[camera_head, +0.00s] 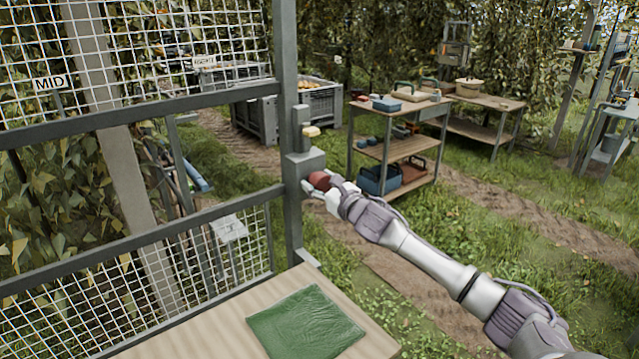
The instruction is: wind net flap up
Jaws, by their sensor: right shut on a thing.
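A grey upright post (287,120) carries a small grey winder box (304,164). A red knob (320,180) sticks out at the box's front. My right gripper (314,188) is shut on the red knob, with its fingers around it and my arm reaching in from the lower right. White net (200,20) shows in the upper part of the grey frame at the left, down to a slanted rail. More white mesh (110,305) fills the lower panel. The band between the two rails is open. A "MID" label (49,83) sits at the upper net. My left gripper is out of view.
A wooden bench top (215,340) with a green sheet (305,322) lies below the post. A shelf cart (400,148) with tools and grey fruit crates (255,112) stand behind. Grass and a dirt track lie open to the right.

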